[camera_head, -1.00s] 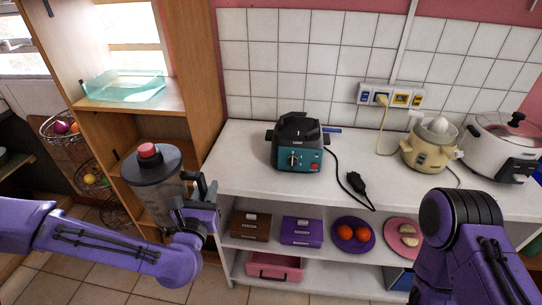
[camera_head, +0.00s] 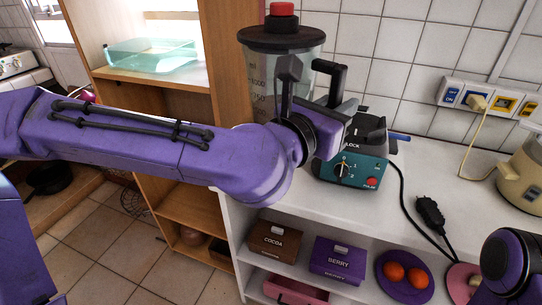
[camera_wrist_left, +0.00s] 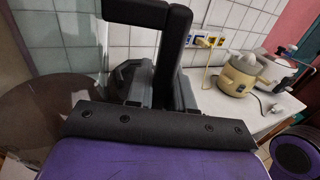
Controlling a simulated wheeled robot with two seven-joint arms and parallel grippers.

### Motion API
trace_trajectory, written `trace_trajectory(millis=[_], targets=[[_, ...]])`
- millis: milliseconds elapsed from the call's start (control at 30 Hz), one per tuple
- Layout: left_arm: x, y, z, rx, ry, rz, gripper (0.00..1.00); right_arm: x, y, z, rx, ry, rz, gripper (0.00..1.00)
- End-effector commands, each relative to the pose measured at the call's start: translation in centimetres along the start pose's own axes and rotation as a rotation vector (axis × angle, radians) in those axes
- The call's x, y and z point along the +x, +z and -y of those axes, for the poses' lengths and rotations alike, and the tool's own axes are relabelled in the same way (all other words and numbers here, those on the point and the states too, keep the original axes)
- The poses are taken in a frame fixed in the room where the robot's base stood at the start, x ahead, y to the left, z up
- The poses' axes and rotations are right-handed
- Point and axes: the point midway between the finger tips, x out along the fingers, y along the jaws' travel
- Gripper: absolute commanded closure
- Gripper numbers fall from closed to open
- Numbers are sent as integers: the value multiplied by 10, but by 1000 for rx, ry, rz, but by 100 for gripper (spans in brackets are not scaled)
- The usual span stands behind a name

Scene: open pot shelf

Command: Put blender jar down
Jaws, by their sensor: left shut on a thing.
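The blender jar (camera_head: 262,75) is clear with a dark lid and a red cap, and it is upright in the head view. My left gripper (camera_head: 325,108) is shut on the jar's black handle and holds it beside the teal blender base (camera_head: 346,168). The handle also shows close up in the left wrist view (camera_wrist_left: 172,45). My arm hides the jar's bottom, so I cannot tell whether it touches anything. The base stands on the white counter (camera_head: 425,160), right of and partly behind my gripper. My right arm shows at the lower right edge, but its fingers are out of view.
A black cord and plug (camera_head: 431,213) lie on the counter right of the base. A cream juicer (camera_head: 522,177) stands further right. A wooden shelf (camera_head: 228,60) with a glass dish (camera_head: 152,55) is at left. Boxes and plates fill the shelf below.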

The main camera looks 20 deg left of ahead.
Motion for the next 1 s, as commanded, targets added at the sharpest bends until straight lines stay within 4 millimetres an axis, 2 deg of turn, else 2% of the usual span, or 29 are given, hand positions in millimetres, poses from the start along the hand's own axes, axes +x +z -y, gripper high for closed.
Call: trace_trajectory(millis=[67,133,367,533,600,700,867,1000], targets=[[-2,3,5,2,-16,5,100,3,2,0,0,0,1,36],[2,2,1,0,-20,3,100,2,1,0,0,0,1,36],[27,-18,-37,-1,-18,2,100,-1,0,0,0,0,1,36],[50,-39,-73,0,-15,0,100,-3,-1,0,0,0,1,36],[56,-58,-81,0,-17,-1,100,1,1,0,0,0,1,36],[64,-74,-94,0,-16,1,100,2,1,0,0,0,1,36],[70,-87,-103,1,-16,3,100,3,1,0,0,0,1,36],[74,-108,-110,1,-17,-1,100,6,3,0,0,0,1,36]])
